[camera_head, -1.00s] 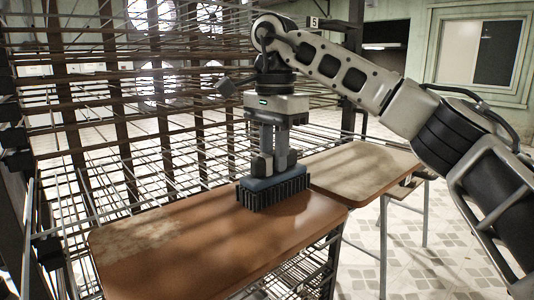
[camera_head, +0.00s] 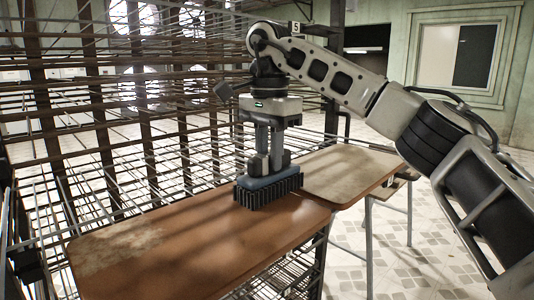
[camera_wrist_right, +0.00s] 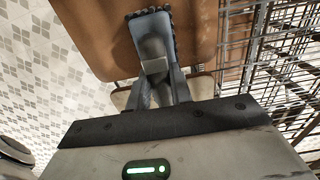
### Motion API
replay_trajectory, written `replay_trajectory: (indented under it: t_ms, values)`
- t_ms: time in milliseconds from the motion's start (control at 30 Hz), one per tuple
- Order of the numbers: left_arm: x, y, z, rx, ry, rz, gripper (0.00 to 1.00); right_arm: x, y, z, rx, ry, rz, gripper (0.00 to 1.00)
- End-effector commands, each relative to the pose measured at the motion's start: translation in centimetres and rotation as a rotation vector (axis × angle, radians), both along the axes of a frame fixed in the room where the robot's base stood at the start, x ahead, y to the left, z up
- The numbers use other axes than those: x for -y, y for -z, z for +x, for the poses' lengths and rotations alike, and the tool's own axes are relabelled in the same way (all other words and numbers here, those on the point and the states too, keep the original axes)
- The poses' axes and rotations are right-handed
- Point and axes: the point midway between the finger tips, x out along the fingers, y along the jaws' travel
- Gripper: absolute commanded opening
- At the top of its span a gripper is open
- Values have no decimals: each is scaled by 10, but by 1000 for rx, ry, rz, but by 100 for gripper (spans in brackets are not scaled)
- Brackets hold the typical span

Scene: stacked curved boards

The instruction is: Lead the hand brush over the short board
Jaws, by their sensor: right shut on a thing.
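The hand brush (camera_head: 268,188) has a blue-grey back and dark bristles. It sits bristles down on the nearer brown board (camera_head: 200,255), close to that board's far right end; the bristles appear to touch the surface. My right gripper (camera_head: 269,162) points straight down and is shut on the brush's handle. The wrist view shows the brush (camera_wrist_right: 160,22) beyond the gripper fingers. The nearer board has a pale dusty patch at its left end. A farther board (camera_head: 350,172), pale and dusty over most of its top, lies just beyond and looks shorter. My left gripper is out of view.
A tall rack of thin metal bars (camera_head: 130,120) stands along the left and behind the boards. Metal legs (camera_head: 368,240) stand under the farther board. The tiled floor (camera_head: 440,245) at the right is open.

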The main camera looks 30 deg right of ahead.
Motion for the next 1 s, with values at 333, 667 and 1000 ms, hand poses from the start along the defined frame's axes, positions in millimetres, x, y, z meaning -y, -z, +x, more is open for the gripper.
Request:
replay_trajectory:
  t_ms: [333,667,1000]
  values:
    - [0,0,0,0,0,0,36,-7,0,17,1,1,1,0]
    - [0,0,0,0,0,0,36,-12,1,35,1,0,1,0]
    - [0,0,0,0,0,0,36,-13,2,35,1,-1,0,0]
